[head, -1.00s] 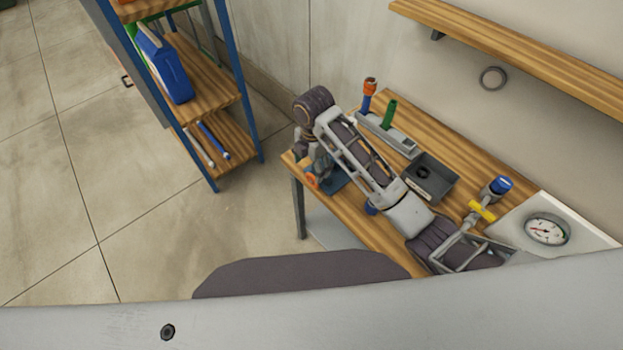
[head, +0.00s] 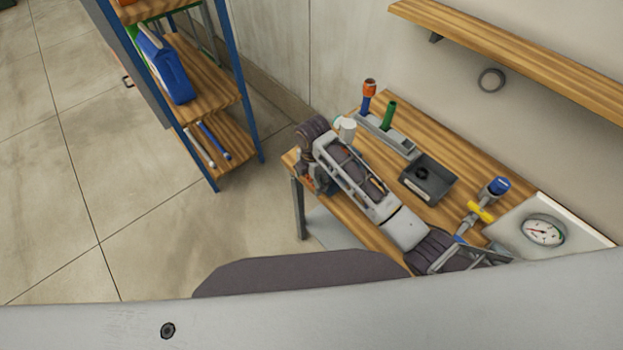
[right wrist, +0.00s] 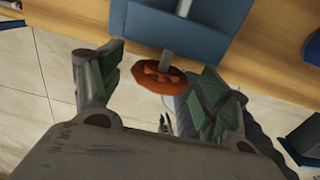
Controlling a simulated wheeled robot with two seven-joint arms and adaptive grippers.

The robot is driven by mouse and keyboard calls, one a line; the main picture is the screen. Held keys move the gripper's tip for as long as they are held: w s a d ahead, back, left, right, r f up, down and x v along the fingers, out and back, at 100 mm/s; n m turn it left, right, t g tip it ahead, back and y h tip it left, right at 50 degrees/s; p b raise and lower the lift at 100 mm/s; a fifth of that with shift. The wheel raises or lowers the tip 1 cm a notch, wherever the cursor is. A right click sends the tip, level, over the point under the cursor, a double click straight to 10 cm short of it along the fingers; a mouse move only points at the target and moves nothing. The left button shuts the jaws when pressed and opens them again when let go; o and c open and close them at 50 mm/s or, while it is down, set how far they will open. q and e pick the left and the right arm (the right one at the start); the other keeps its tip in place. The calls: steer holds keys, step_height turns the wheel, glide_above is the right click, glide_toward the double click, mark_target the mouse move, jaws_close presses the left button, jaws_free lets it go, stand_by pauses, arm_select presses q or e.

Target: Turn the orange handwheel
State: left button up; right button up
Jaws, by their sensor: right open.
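The orange handwheel (right wrist: 158,77) shows in the right wrist view as a round disc on a grey stem, in front of a blue block (right wrist: 182,30). My right gripper (right wrist: 165,82) is open, with one finger to the left of the wheel and the other to its right. The wheel appears between the fingers, and I cannot tell whether either finger touches it. In the head view my right gripper (head: 306,172) is at the left end of the bench, and my wrist and forearm hide most of the handwheel. My left gripper is not in view.
A white-topped item (head: 347,128) is behind my wrist. A shelf unit (head: 240,95) stands left.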

steer(key=c, duration=1)
steer(key=shift+d+t, duration=0.15)
steer(key=shift+t, duration=0.15)
steer(key=shift+s+t+y, duration=0.1)
steer(key=shift+t+y, duration=0.6)
steer(key=o, duration=1)
